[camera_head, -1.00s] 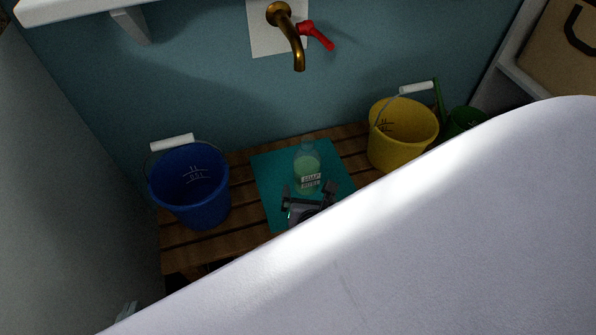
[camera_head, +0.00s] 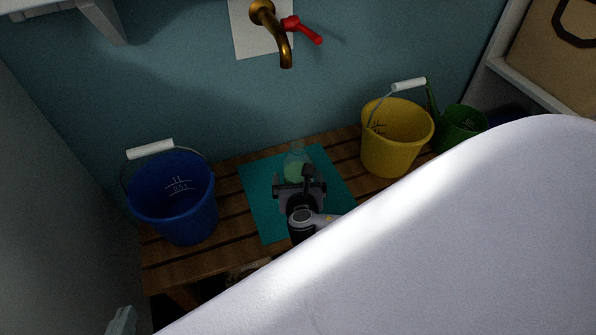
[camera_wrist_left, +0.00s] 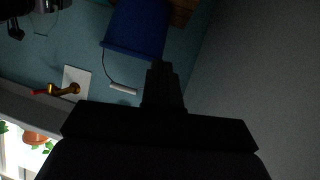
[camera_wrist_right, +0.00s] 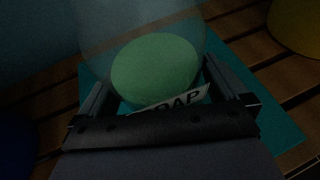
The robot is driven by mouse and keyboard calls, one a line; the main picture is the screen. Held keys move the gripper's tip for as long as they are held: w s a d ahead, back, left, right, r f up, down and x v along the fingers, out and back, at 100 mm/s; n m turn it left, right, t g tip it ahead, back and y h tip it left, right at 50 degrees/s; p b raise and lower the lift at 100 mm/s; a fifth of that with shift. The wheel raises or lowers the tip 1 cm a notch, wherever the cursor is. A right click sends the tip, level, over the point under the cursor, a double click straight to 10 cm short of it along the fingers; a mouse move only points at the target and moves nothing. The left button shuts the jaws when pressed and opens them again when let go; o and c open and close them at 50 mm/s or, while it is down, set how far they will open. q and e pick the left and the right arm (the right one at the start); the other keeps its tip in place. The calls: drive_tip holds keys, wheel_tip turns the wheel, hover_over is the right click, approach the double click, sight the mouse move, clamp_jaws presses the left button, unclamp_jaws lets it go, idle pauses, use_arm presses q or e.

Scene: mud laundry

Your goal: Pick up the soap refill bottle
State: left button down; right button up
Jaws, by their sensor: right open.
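The soap refill bottle (camera_head: 297,163), clear with pale green liquid, stands on the teal mat (camera_head: 258,200). My right gripper (camera_head: 300,186) is in front of it in the head view and hides its lower part and most of its label. In the right wrist view the bottle (camera_wrist_right: 155,68) is between the two open fingers of my right gripper (camera_wrist_right: 160,88), with part of the SOAP label showing. I cannot tell whether the fingers touch it. My left gripper (camera_wrist_left: 163,78) has its fingers together and appears empty; its tip shows at the lower left of the head view (camera_head: 121,320).
The mat lies on a slatted wooden bench (camera_head: 225,250). A blue bucket (camera_head: 175,205) stands left of it, a yellow bucket (camera_head: 395,145) and a green watering can (camera_head: 462,125) right. A brass tap (camera_head: 284,45) is above. A large white surface (camera_head: 440,240) covers the lower right.

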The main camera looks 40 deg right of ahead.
drive_tip(key=c, duration=1.3)
drive_tip(key=shift+r, duration=0.1)
